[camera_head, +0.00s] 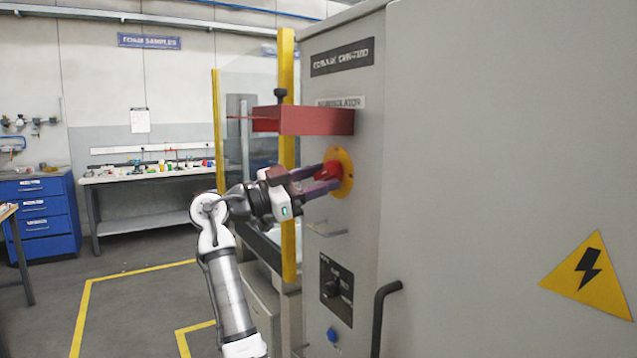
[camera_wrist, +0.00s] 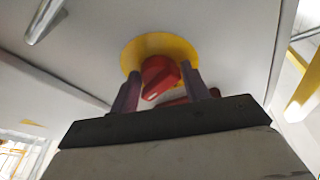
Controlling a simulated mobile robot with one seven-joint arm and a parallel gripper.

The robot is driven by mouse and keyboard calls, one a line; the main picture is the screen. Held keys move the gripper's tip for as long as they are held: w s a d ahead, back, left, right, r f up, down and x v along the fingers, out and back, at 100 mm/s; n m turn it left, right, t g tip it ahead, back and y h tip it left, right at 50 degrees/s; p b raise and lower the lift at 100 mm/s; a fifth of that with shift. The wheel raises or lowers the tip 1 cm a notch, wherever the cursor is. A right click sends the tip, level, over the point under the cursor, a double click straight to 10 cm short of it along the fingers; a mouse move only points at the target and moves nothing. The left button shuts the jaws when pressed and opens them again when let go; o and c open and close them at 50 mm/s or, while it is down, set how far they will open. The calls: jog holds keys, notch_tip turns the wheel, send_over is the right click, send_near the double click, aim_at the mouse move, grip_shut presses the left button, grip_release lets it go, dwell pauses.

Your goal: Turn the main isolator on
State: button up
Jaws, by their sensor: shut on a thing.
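The main isolator is a red rotary handle (camera_head: 328,169) on a round yellow plate (camera_head: 345,172) on the grey cabinet side. It sits below a red box-like cover (camera_head: 305,120) and a label that ends in "ISOLATOR". My gripper (camera_head: 323,178) reaches in from the left, with its fingers on either side of the handle, shut on it. In the wrist view the red handle (camera_wrist: 158,76) sits between the two purple-grey fingers, in front of the yellow plate (camera_wrist: 128,55). The handle looks tilted there. Any on or off marks cannot be read.
The red cover juts out just above my gripper. A yellow post (camera_head: 287,200) stands close behind my wrist. Below are a black switch panel (camera_head: 336,288), a blue button (camera_head: 331,335) and a dark door handle (camera_head: 380,315). Open floor (camera_head: 140,300) lies to the left.

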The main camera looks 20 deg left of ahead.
jog(key=shift+s+d+r+m, duration=0.1)
jog(key=shift+s+r+m, duration=0.05)
jog(key=shift+m, duration=0.45)
dwell(0.8)
jog(key=o, duration=0.7)
jog(key=shift+c, duration=0.2)
jog(key=shift+o, duration=1)
jog(key=shift+s+d, duration=0.1)
jog(key=shift+d, duration=0.05)
jog(key=b+v, duration=0.2)
jog(key=v, duration=1.2)
jog(key=shift+b, duration=0.35)
jog(key=shift+r, duration=0.15)
